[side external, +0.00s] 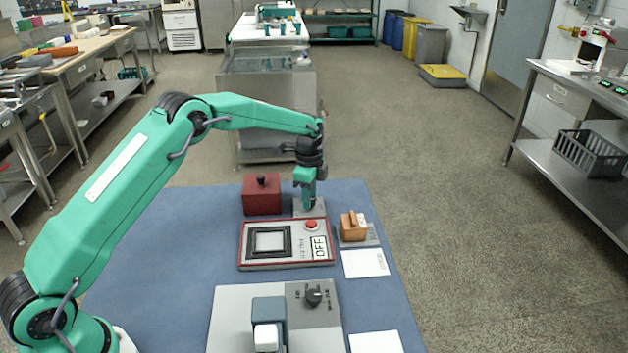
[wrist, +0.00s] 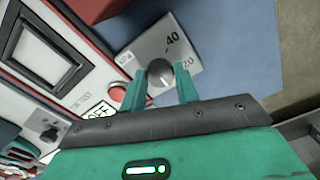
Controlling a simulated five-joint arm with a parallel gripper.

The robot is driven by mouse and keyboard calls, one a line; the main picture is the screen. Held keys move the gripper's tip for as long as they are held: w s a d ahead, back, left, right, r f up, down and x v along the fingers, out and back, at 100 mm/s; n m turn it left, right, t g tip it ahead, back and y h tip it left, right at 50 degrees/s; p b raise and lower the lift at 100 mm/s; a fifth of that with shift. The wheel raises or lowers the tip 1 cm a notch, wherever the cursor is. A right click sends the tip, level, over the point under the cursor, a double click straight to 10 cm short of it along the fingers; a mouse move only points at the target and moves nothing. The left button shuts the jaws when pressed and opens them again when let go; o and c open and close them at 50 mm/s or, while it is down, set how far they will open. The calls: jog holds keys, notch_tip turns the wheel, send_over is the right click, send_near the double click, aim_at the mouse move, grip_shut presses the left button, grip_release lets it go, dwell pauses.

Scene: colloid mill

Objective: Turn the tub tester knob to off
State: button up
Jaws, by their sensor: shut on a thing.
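My gripper (wrist: 160,82) is shut on this knob, one finger on each side. In the side view my gripper (side external: 308,203) reaches down over the same plate, and the knob is mostly hidden. Another dark knob (side external: 314,297) is on a grey device (side external: 232,310) at the front, with small print around it. I cannot tell from the labels which knob belongs to the tub tester.
A red box (side external: 262,197) stands close at left, an orange block (side external: 353,228) at right. White cards lie at right.

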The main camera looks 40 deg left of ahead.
jog(key=shift+w+r, duration=0.1)
jog(key=o, duration=1)
jog(key=shift+c, duration=0.2)
notch_tip(320, 180, up, 7)
jog(key=shift+f, duration=0.1)
jog(key=shift+r, duration=0.45)
jog(key=shift+r, duration=0.1)
